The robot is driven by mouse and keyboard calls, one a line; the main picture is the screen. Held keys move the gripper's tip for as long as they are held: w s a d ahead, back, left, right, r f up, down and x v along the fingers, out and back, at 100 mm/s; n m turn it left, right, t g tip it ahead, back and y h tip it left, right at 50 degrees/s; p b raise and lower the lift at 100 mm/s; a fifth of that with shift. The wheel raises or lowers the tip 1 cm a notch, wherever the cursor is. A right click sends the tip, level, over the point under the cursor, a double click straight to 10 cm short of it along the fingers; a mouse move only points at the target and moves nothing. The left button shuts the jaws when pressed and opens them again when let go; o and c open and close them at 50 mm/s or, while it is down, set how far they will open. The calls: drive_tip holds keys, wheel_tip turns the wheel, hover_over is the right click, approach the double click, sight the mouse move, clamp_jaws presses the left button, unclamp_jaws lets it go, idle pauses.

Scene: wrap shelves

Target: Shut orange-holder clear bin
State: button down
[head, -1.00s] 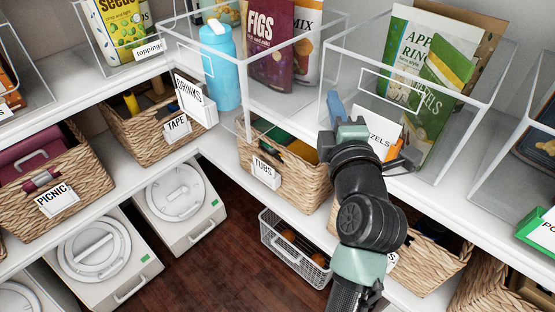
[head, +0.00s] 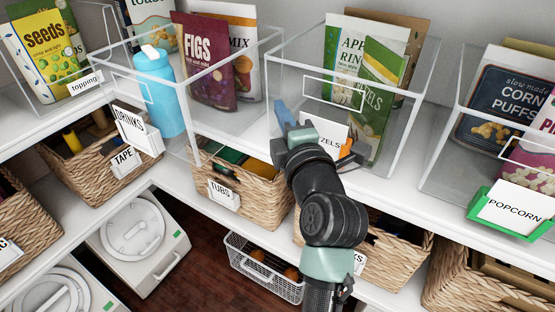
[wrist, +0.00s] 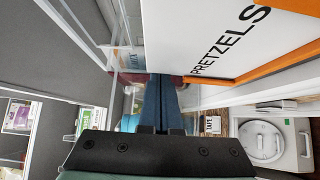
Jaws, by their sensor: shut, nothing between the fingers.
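The clear bin (head: 410,120) with the orange label holder (head: 347,146) stands on the upper white shelf. Its PRETZELS card (head: 326,133) faces front, and the card also fills the top right of the wrist view (wrist: 215,40). An apple rings bag (head: 345,40) and a green pretzels bag (head: 372,110) stand inside. My gripper (head: 281,108) is at the bin's front left, just left of the label. Its blue fingers are together and empty in the wrist view (wrist: 161,85). My wrist hides part of the bin's lower front. I cannot tell whether the fingers touch the bin.
A clear bin with a figs bag (head: 205,62) stands to the left, with a blue bottle (head: 160,95) in it. A clear bin with a green POPCORN holder (head: 515,209) stands to the right. Wicker baskets, including TUBS (head: 240,185), sit on the shelf below.

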drive_tip(key=v, duration=1.3)
